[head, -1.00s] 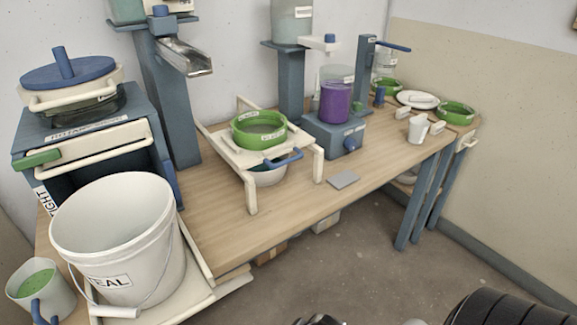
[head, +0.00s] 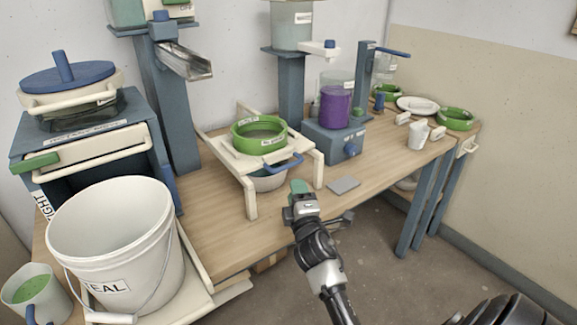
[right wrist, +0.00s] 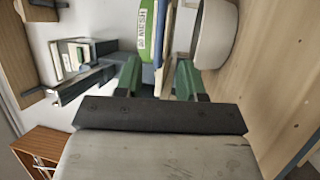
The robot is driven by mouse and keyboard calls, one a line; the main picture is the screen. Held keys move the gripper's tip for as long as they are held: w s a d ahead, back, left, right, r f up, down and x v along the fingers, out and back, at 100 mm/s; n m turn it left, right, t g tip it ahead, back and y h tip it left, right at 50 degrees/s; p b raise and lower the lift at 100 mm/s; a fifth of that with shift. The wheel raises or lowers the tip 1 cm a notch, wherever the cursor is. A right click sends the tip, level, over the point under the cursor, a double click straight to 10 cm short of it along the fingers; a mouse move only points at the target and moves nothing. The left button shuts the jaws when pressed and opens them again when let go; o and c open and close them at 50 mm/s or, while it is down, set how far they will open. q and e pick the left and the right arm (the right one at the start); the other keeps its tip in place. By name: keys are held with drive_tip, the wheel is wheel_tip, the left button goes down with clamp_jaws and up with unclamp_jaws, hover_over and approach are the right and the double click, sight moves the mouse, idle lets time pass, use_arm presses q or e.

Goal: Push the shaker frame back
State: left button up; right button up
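The shaker frame is a cream stand (head: 250,190) on the wooden bench, with a blue handle (head: 284,166) on its front right side. A green sieve (head: 259,136) sits on top of it, and a white bowl (head: 268,182) stands beneath. My right gripper (head: 299,187) is just in front of the handle, its fingers pointing towards it. In the right wrist view its green fingers (right wrist: 158,78) are apart, with the blue handle and cream edge showing ahead between them; I cannot tell whether they touch. The sieve (right wrist: 150,22) and bowl (right wrist: 214,34) also show there. My left gripper is not in view.
A grey flat plate (head: 343,185) lies right of the frame. A blue stand with a purple-filled jar (head: 335,105) is behind it. A large white bucket (head: 112,240) stands at the front left. Bare bench top (head: 208,215) lies left of the frame.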

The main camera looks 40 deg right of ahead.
sight(288, 166)
drive_tip(key=x, duration=1)
drive_tip(key=shift+s, duration=0.1)
clamp_jaws()
